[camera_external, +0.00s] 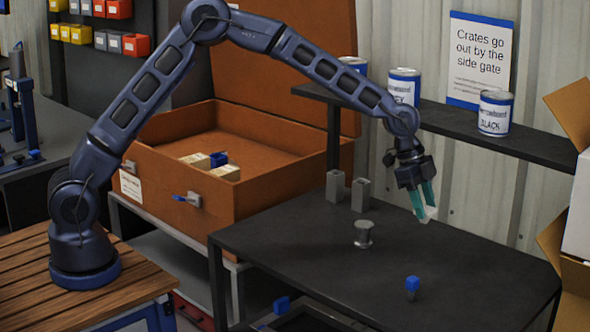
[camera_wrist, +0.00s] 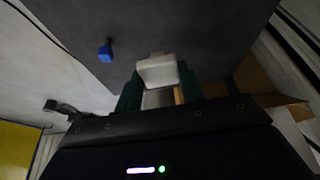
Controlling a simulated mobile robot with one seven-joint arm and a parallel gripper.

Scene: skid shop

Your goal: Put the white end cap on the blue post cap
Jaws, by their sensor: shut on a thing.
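My gripper (camera_external: 424,202) is shut on the white end cap (camera_external: 428,214) and holds it in the air above the right part of the dark table. In the wrist view the white end cap (camera_wrist: 158,70) sits between the green fingertips. The blue post cap (camera_external: 412,283) stands on the table toward its front, on a short grey stub, lower than my gripper and apart from it. In the wrist view the blue post cap (camera_wrist: 105,52) shows up and left of the held cap.
A grey spool-like piece (camera_external: 363,234) and two grey hollow posts (camera_external: 361,194) stand on the table (camera_external: 300,235). A shelf with paint cans (camera_external: 495,112) runs behind. An orange case (camera_external: 165,185) is left of the table, cardboard boxes (camera_external: 568,240) right. Another blue piece (camera_external: 281,304) is below the table's front edge.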

